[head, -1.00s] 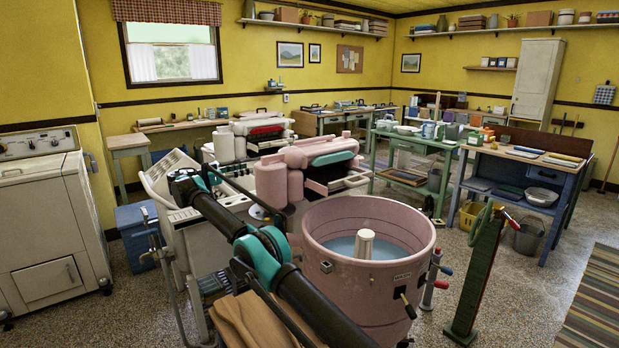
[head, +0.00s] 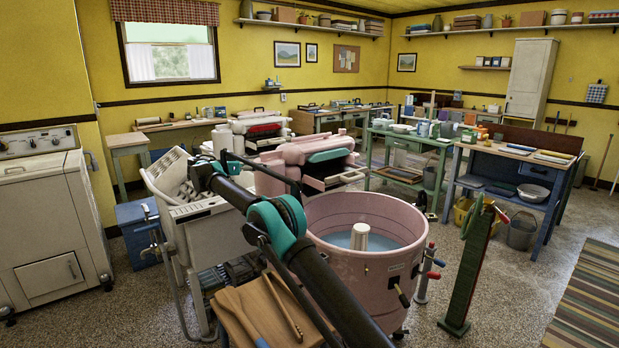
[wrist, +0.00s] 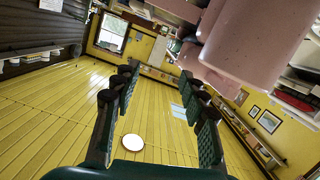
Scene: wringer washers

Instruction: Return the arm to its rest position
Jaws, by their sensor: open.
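My gripper (wrist: 162,90) shows in the wrist view with its two dark green fingers spread apart and nothing between them. Beyond them is the yellow board ceiling (wrist: 85,110). A pink washer part (wrist: 245,45) fills the upper right of that view, apart from the fingers as far as I can see. In the head view my arm (head: 275,225) reaches from the bottom edge up and left, bent at its teal joints, in front of the pink wringer washer (head: 385,275). My fingers cannot be made out in the head view.
The pink tub holds water and stands right of my arm. A wooden board with utensils (head: 235,320) lies below the arm. A white washer (head: 50,235) stands at the left, a green post (head: 468,265) at the right. Open floor (head: 525,290) lies beyond the post.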

